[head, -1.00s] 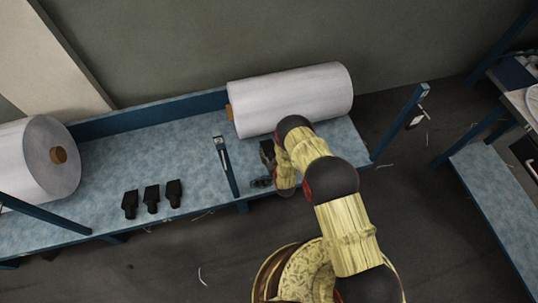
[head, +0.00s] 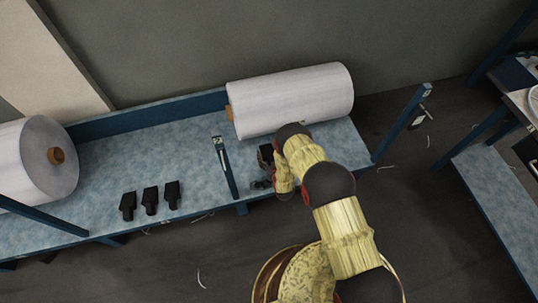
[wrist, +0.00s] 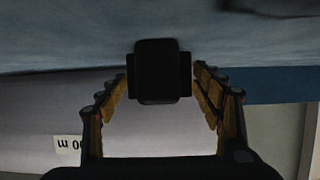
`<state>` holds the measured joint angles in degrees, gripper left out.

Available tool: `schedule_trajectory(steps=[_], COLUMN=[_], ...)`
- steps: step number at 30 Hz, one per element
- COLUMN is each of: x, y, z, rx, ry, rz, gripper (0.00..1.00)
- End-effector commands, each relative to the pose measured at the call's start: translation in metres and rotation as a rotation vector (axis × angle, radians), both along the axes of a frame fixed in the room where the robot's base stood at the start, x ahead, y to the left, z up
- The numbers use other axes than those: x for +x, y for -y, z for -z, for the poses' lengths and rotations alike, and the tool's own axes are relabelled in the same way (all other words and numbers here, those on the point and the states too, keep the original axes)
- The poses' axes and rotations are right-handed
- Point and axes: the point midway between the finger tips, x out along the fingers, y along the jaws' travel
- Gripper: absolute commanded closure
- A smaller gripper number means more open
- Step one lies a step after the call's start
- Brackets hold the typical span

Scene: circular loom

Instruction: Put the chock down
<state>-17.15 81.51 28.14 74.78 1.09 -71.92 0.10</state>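The black chock (wrist: 160,72) shows in the middle of the wrist view, over the pale blue bench surface. The fingers of my gripper (wrist: 160,88) reach in from both sides and their tips meet its left and right edges, so my gripper appears shut on it. In the head view, my gripper (head: 264,170) is beside the right end of the bench, just in front of the large white roll (head: 292,102). A dark block, likely the chock (head: 265,153), shows there, partly hidden by my arm. Its underside, and whether it touches the bench, cannot be seen.
Several black chocks (head: 150,200) stand in a row on the bench (head: 105,160), left of an upright blue post (head: 226,170). A second white roll (head: 38,160) lies at the left. Another blue post (head: 403,125) stands at the right. The bench between the row and the post is clear.

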Motion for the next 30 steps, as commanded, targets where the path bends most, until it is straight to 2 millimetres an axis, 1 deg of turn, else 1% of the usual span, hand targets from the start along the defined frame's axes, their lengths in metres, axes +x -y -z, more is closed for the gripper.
schedule_trajectory(steps=[9, 12, 17, 24, 30], x=[0.0, -0.001, -0.02, -0.065, -0.093], y=[0.0, 0.0, 0.006, 0.019, 0.027], z=[0.0, -0.004, -0.014, -0.034, -0.045], rx=[0.0, 0.0, -0.001, -0.001, 0.0], ry=[0.0, 0.0, -0.002, -0.002, -0.001], rz=[0.0, 0.0, 0.0, 0.0, 0.0], gripper=[0.29, 0.29, 0.29, 0.29, 0.29])
